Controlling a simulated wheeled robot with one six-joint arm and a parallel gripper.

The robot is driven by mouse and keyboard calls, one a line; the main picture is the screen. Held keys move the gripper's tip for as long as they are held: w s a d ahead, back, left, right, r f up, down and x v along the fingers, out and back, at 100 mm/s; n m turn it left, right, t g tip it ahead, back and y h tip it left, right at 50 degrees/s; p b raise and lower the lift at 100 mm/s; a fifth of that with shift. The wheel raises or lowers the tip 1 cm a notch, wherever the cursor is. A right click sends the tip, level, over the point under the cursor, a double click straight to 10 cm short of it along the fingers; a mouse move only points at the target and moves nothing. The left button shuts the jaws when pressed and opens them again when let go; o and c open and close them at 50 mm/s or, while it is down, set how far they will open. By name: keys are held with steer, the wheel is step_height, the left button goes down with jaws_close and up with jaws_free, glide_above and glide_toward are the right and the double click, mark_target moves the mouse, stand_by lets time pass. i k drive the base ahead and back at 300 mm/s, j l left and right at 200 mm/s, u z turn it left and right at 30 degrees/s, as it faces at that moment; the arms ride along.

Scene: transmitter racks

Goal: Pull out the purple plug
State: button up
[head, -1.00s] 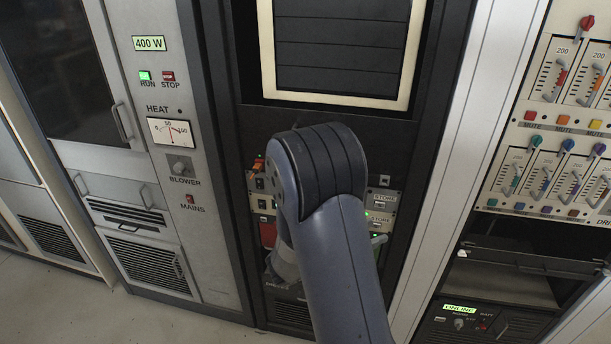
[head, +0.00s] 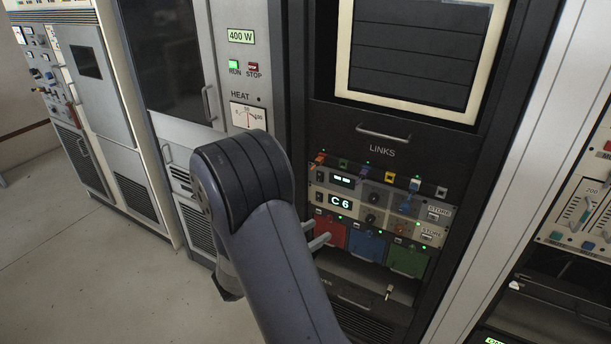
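The LINKS panel (head: 382,151) is on the dark rack right of centre. A row of small coloured sockets runs along its top. I see nothing between the fingers.
Below the sockets are two display modules, one reading C6 (head: 340,201), then red (head: 333,238), blue (head: 367,246) and green (head: 406,258) blocks. A handle (head: 383,132) juts out above LINKS. Open floor (head: 90,250) lies at the left.

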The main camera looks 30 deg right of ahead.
mark_target(364, 173)
steer(key=u, duration=0.75)
steer(key=k+l, duration=0.1)
steer(key=l, duration=0.3)
steer(key=k+l, duration=0.1)
steer(key=l, duration=0.7)
steer(key=k+l, duration=0.15)
steer(key=l, duration=0.25)
